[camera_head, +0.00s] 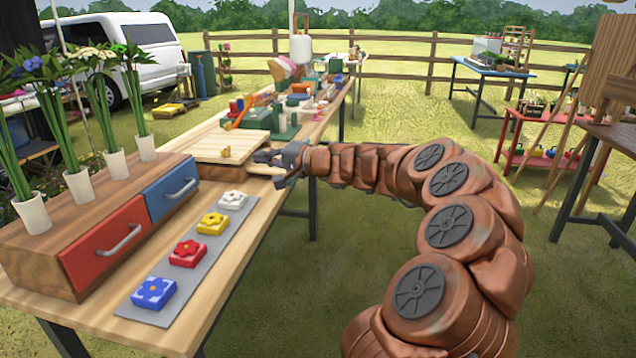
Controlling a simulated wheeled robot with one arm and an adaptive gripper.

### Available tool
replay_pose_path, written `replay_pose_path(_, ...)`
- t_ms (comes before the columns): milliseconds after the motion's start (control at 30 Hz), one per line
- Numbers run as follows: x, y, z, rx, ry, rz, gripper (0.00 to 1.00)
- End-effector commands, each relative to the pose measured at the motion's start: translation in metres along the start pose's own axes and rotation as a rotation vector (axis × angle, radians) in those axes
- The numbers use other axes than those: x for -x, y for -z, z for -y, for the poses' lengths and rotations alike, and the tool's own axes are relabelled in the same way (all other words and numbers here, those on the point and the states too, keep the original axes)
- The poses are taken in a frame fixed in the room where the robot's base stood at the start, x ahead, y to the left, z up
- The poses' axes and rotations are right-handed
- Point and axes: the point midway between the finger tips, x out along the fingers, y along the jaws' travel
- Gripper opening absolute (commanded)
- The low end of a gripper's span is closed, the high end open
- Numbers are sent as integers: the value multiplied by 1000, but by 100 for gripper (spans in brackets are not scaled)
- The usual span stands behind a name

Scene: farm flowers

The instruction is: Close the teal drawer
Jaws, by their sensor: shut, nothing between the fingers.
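My gripper (266,160) is shut and empty, at the right end of a low wooden box (220,172) with a pale lid and a small yellow knob. It overlaps the box's right end in the picture; I cannot tell whether they touch. A pale strip (264,169) juts from the box's right side beneath my gripper. A small teal edge shows by my gripper, but I cannot tell whether it belongs to a drawer. No teal drawer front is clearly visible. The nearer wooden cabinet has a red drawer (106,245) and a blue drawer (172,188), both looking flush.
Several white vases with green stems, one vase (31,214) nearest, stand on the cabinet. A grey strip (140,311) with several flower blocks lies along the table's front edge. Tools and green containers (262,118) crowd the table behind the box. Open grass lies right of the table.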

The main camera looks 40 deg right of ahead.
Motion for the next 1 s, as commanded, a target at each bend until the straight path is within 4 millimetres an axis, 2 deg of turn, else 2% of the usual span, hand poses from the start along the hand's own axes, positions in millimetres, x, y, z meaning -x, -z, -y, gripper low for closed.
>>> replay_pose_path(33, 15, 41, -41, -42, 8, -100, 0)
replay_pose_path(100, 38, 85, -72, -87, 22, -212, 0)
replay_pose_path(200, 72, 135, -112, -137, 27, -345, 0)
replay_pose_path(300, 98, 165, -139, -169, 28, -435, 0)
replay_pose_path(433, 117, 183, -158, -192, 27, -493, 0)
replay_pose_path(567, 117, 190, -162, -196, 24, -507, 0)
replay_pose_path(1000, 69, 214, -163, -194, 24, -502, 0)
